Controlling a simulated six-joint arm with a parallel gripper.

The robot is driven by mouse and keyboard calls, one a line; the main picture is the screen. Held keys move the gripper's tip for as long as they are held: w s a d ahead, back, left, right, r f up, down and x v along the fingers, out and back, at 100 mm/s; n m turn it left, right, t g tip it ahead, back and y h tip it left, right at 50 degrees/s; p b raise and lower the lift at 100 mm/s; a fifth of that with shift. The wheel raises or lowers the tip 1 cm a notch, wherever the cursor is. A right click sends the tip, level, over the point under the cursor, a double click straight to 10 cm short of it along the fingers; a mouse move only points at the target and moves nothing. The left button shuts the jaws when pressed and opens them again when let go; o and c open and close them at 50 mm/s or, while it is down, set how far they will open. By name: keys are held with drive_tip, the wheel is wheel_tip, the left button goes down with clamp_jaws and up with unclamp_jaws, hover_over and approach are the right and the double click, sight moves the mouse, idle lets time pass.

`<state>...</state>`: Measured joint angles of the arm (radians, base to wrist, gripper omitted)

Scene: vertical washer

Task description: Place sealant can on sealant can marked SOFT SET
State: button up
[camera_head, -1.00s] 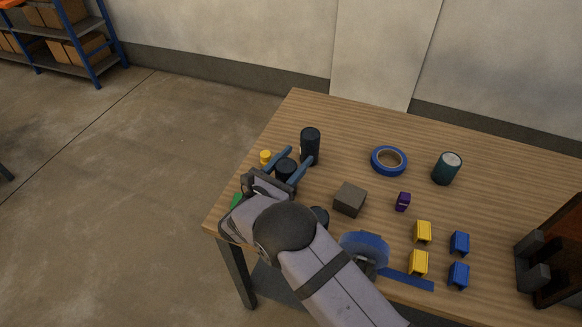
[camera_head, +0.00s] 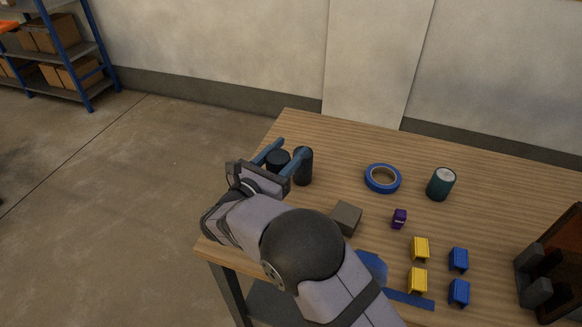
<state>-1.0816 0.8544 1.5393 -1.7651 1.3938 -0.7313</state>
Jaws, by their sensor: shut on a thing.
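A dark can (camera_head: 278,158) is held between the two blue fingers of my gripper (camera_head: 290,148), which is shut on it. A second dark can (camera_head: 303,172) stands upright on the table just right of the held can, partly behind the right finger. A teal can with a pale top (camera_head: 441,186) stands upright farther right. No marking is readable on any can, so I cannot tell which one reads SOFT SET. The held can's lower part is hidden by my gripper, and its exact height above the table is unclear.
On the wooden table (camera_head: 480,165) are a blue tape roll (camera_head: 369,183), a grey block (camera_head: 347,216), a purple item (camera_head: 399,218), and several yellow (camera_head: 420,247) and blue blocks (camera_head: 458,258). A dark brown fixture (camera_head: 553,262) stands at the right edge. The table's back middle is clear.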

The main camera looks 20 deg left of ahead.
drive_tip(key=shift+n+y, duration=0.3)
drive_tip(key=shift+y, duration=0.1)
drive_tip(key=a+r+p, duration=0.1)
drive_tip(key=r, duration=0.2)
drive_tip(key=s+r+p, duration=0.1)
drive_tip(key=r+p, duration=0.1)
drive_tip(key=r, duration=0.1)
drive_tip(key=s+a+r+p, duration=0.1)
drive_tip(key=r, duration=0.2)
drive_tip(key=shift+s+a+p, duration=0.1)
drive_tip(key=shift+a+p, duration=0.25)
drive_tip(key=s+d+r+p, duration=0.4)
drive_tip(key=s+r+p, duration=0.2)
drive_tip(key=r, duration=0.1)
drive_tip(key=s+d+f+m+h, duration=0.1)
drive_tip(key=s+d+f, duration=0.1)
drive_tip(key=d, duration=0.4)
drive_tip(key=s+d+f+m+h, duration=0.1)
drive_tip(key=s+d+f, duration=0.1)
drive_tip(key=d, duration=0.3)
wheel_tip(320, 180, down, 10)
drive_tip(key=p, duration=0.1)
drive_tip(key=shift+d, duration=0.15)
drive_tip(key=shift+w+f, duration=0.1)
drive_tip(key=shift+f, duration=0.05)
drive_tip(key=o, duration=1.4)
